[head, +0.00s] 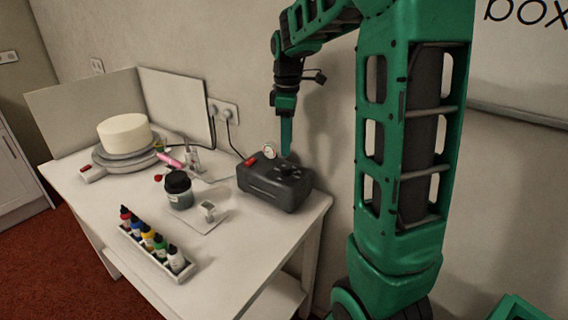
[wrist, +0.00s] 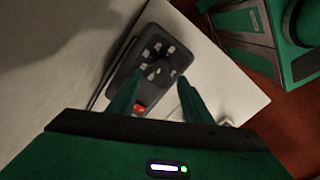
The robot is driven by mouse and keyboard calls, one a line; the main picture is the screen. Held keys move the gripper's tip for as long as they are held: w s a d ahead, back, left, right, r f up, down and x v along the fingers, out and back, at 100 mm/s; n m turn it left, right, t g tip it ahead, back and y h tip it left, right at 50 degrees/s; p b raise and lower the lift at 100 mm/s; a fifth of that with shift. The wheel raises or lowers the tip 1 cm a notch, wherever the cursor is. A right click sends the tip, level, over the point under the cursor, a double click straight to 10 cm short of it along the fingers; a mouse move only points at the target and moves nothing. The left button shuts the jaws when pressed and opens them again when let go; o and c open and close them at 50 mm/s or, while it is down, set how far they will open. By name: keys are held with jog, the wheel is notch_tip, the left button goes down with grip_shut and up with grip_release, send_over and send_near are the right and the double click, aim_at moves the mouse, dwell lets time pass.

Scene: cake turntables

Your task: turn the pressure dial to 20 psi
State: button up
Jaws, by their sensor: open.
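The dark grey compressor (head: 272,188) stands at the right end of the table. A small round gauge with a pale face (head: 270,150) and a red switch (head: 251,161) are on its top. The pressure dial seems to be the dark knob (head: 287,170) on the top; its marks are too small to read. My gripper (head: 286,154) points down above the compressor's top. In the wrist view my open, empty gripper (wrist: 153,88) has its fingers to either side of the compressor's top (wrist: 160,60), with the red switch (wrist: 139,108) low between them. Contact with the dial cannot be told.
A white cake (head: 124,134) on a turntable stands at the back left. A dark jar (head: 179,190), a pink-handled tool (head: 170,160) and a rack of colour bottles (head: 155,245) are on the table (head: 250,235). The wall and outlet (head: 224,113) are close behind.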

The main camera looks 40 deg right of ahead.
aim_at(286, 166)
notch_tip(286, 166, down, 8)
jog(key=shift+r, duration=0.2)
jog(key=c, duration=1.1)
